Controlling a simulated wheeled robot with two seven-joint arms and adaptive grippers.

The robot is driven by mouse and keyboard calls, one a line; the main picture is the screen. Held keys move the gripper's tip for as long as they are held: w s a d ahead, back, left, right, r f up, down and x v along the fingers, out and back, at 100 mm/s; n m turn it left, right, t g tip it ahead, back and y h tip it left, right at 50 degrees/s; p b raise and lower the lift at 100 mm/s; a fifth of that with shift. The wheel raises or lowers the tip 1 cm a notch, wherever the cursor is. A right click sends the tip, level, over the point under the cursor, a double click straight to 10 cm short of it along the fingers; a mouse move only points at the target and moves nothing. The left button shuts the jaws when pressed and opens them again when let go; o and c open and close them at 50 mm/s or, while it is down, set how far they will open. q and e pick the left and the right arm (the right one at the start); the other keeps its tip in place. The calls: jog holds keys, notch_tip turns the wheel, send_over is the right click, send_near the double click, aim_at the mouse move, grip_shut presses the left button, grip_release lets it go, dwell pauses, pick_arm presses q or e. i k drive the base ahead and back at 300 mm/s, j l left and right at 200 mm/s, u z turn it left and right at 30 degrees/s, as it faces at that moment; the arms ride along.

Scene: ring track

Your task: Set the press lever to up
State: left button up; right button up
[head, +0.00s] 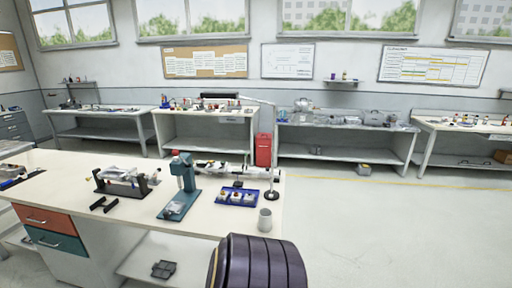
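A small teal bench press (184,182) stands upright on the near white workbench (60,205), at the middle left of the head view. Its base plate reaches toward the front edge of the bench, and a small light-coloured piece (172,209) lies on the base. The press lever is too small to make out clearly, so I cannot tell its position. Neither of my grippers is in view.
Left of the press are a metal fixture (125,179) and a black bracket (104,204). Right are a blue tray (238,197) with small parts, a grey cup (265,219) and a lamp pole (273,150). Floor (400,230) at right is clear.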

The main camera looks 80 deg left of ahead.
aim_at(175, 152)
jog(key=l+u, duration=0.1)
jog(key=u, duration=3.4)
